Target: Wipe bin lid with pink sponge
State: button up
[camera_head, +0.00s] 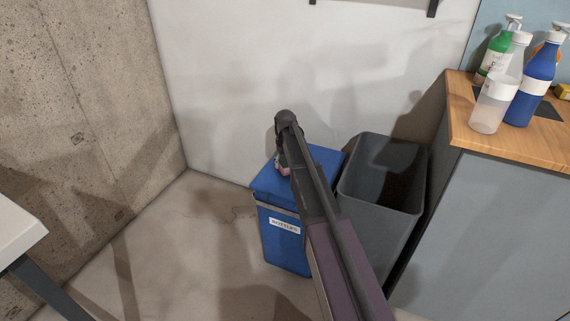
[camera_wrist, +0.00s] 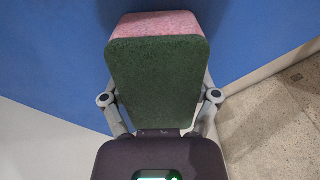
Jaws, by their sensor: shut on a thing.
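The blue bin lid (camera_head: 322,159) tops a blue bin (camera_head: 283,241) with a "BOTTLES" label in the head view. It also fills much of the wrist view as a blue surface (camera_wrist: 60,50). The pink sponge (camera_wrist: 158,24) has a dark green face and is held between the fingers of my gripper (camera_wrist: 160,98). In the head view, my gripper (camera_head: 283,158) is over the lid's left part, and my arm hides part of the lid. A little of the sponge shows there at the gripper. I cannot tell whether the sponge touches the lid.
An open grey bin (camera_head: 352,180) stands right of the blue bin. A cabinet with a wooden top (camera_head: 465,115) is farther right, bearing a clear bottle (camera_head: 497,95), a blue bottle (camera_head: 531,88) and a green bottle (camera_head: 493,55). Walls stand behind and left. Floor (camera_head: 190,240) is clear left of the bin.

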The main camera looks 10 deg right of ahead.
jog(key=shift+d, duration=0.2)
jog(key=shift+s+d, duration=0.6)
jog(key=shift+d, duration=0.15)
jog(key=shift+s+d, duration=0.55)
jog(key=shift+d, duration=0.2)
jog(key=shift+s+d+f, duration=0.1)
jog(key=shift+s+d, duration=0.5)
jog(key=shift+d, duration=0.2)
jog(key=shift+s+d, duration=0.6)
jog(key=shift+d, duration=0.2)
jog(key=shift+s+d, duration=0.1)
jog(key=shift+d, duration=0.05)
jog(key=shift+s+d, duration=0.55)
jog(key=shift+d, duration=0.2)
jog(key=shift+s+d, duration=0.5)
jog(key=shift+d, duration=0.25)
jog(key=shift+r+p, duration=3.1)
